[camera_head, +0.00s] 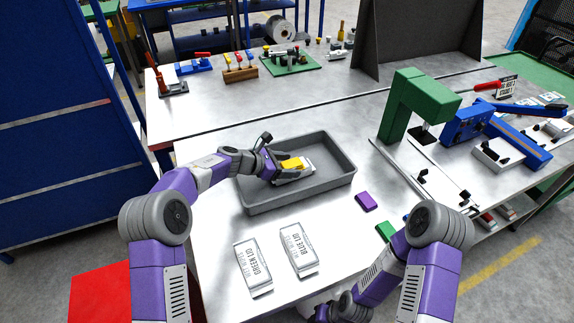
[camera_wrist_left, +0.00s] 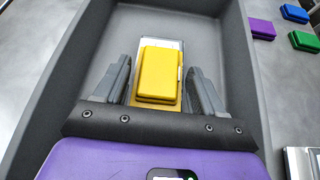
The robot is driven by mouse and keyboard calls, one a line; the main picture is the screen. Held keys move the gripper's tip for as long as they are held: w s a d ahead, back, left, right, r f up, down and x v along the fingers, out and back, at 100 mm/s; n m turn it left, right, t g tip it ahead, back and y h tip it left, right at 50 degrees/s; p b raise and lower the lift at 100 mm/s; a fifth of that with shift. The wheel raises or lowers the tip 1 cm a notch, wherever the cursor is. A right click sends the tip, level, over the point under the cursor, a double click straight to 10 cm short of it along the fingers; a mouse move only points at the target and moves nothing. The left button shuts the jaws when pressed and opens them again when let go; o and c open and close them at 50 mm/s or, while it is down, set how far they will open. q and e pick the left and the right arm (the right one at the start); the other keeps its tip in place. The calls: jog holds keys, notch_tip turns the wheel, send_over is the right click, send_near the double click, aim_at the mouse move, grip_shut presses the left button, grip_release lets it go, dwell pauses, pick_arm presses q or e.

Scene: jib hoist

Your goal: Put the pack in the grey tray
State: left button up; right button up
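The pack (camera_head: 308,171) is pale with a yellow lid (camera_head: 293,163) and is within the outline of the grey tray (camera_head: 252,208). In the left wrist view the yellow lid (camera_wrist_left: 160,72) shows between the fingers, with the tray wall (camera_wrist_left: 248,85) around. My left gripper (camera_head: 280,165) is over the tray with one finger on each side of the pack. Narrow gaps show beside the pack, so the gripper looks open. I cannot tell exactly how the pack rests on the tray floor. My right gripper (camera_head: 325,312) is at the bottom edge, mostly cut off.
Two silver packs marked GREEN LID (camera_head: 254,266) and BLUE LID (camera_head: 299,249) lie in front of the tray. Purple (camera_head: 365,202) and green (camera_head: 384,232) blocks lie to its right. A green jib hoist (camera_head: 410,95) and blue clamp (camera_head: 470,125) stand farther right.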

pick_arm(q)
jog(key=o, duration=0.4)
jog(key=shift+o, duration=0.2)
jog(key=p+v, duration=0.1)
jog(key=v, duration=0.6)
jog(key=shift+s+a+r, duration=0.15)
jog(key=shift+a+r, duration=0.05)
jog(key=shift+a, duration=0.05)
